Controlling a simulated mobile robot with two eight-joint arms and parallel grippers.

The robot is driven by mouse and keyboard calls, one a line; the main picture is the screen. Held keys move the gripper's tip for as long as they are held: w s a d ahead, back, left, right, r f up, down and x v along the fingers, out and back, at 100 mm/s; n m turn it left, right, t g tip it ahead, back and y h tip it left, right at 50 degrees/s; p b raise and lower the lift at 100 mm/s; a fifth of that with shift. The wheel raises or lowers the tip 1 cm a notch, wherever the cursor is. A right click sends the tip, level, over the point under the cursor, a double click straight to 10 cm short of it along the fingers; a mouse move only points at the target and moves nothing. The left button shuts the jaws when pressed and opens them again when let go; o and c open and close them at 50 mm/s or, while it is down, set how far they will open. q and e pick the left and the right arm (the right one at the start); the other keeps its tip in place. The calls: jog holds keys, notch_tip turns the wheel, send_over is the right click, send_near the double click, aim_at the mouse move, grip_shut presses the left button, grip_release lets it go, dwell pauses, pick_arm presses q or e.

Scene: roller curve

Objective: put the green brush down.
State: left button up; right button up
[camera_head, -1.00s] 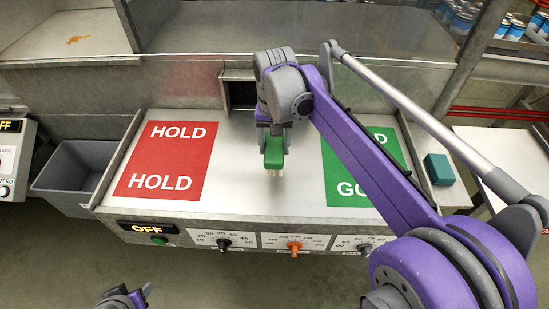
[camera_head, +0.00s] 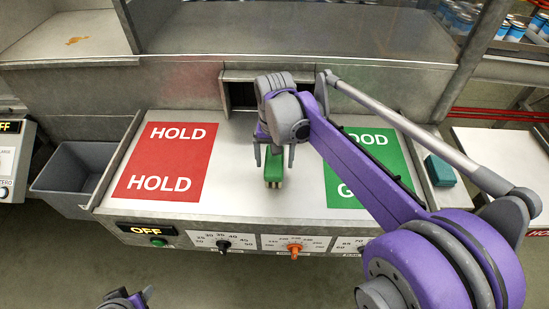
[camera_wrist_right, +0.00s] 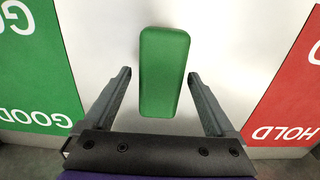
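The green brush (camera_head: 273,170) sits on the white worktop (camera_head: 238,180), between the red HOLD panel (camera_head: 168,160) and the green GOOD panel (camera_head: 360,150). My right gripper (camera_head: 274,157) is above the brush with its fingers spread on either side. In the right wrist view the green back of the brush (camera_wrist_right: 165,70) lies between the two fingers, with a gap on each side. The bristles are hidden under it. My left gripper (camera_head: 138,297) shows only in part at the bottom edge, away from the worktop; its opening is unclear.
A grey bin (camera_head: 78,172) hangs left of the worktop. A teal block (camera_head: 439,170) is at the right edge. A front panel has an OFF display (camera_head: 147,229) and several knobs. A dark opening (camera_head: 242,95) is behind the brush. Bare worktop surrounds the brush.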

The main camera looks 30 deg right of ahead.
aim_at(275, 159)
notch_tip(275, 159, up, 12)
jog(key=shift+r+p, duration=0.2)
jog(key=shift+p, duration=0.25)
jog(key=shift+f, duration=0.1)
dwell(0.7)
